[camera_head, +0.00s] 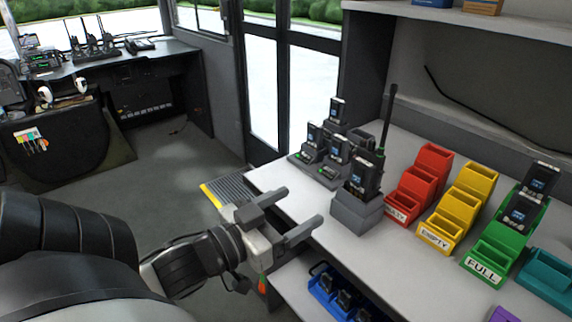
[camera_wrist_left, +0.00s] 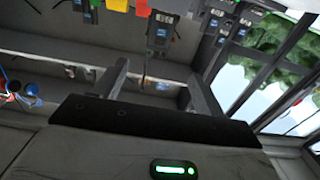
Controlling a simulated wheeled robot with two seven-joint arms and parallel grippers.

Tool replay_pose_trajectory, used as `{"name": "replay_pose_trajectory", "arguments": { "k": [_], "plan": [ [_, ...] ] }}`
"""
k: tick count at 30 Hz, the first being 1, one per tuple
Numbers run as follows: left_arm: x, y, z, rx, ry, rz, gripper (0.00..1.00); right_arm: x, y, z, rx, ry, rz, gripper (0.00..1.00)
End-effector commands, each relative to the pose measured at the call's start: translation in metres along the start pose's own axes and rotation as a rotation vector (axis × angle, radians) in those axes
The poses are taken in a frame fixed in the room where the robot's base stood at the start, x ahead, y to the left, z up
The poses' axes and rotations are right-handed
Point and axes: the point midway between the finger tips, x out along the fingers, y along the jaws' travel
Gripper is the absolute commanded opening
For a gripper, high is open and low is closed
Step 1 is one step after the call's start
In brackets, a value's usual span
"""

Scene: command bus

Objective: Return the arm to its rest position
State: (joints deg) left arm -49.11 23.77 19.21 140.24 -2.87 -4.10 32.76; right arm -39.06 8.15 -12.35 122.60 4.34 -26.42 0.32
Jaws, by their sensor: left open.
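My left gripper (camera_head: 292,216) is open and empty. It hangs at the left edge of the white bench (camera_head: 285,180), in front of a grey stand that holds a dark radio (camera_head: 362,178) with an antenna. In the left wrist view the two fingers of the left gripper (camera_wrist_left: 155,82) are spread apart with nothing between them. My left arm (camera_head: 190,262) reaches in from the lower left. My right gripper is in neither view.
Red (camera_head: 420,182), yellow (camera_head: 460,208) and green (camera_head: 505,230) bins stand on the bench, the green one holding dark devices. A charger with several devices (camera_head: 328,150) stands further back. A blue bin (camera_head: 322,285) sits on the shelf below. The floor (camera_head: 165,165) left of the bench is clear.

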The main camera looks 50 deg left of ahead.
Motion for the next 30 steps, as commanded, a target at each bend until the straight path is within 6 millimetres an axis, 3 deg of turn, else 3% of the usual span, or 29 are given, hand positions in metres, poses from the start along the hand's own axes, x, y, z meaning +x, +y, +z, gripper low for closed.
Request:
{"name": "replay_pose_trajectory", "arguments": {
  "k": [6,23,26,29,30],
  "plan": [
    [-0.009,0.0,0.0,0.001,0.0,-0.001,0.71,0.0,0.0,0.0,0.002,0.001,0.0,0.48],
    [-0.009,0.0,0.0,0.001,-0.001,-0.001,0.71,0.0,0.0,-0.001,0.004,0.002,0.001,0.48],
    [-0.008,0.001,0.014,-0.01,-0.033,-0.014,0.71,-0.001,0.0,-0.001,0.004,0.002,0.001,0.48],
    [-0.006,0.012,0.054,-0.032,-0.13,-0.037,0.71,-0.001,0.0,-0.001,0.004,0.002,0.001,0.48],
    [-0.005,0.022,0.076,-0.044,-0.185,-0.04,0.71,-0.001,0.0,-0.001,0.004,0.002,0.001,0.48]
  ]
}}
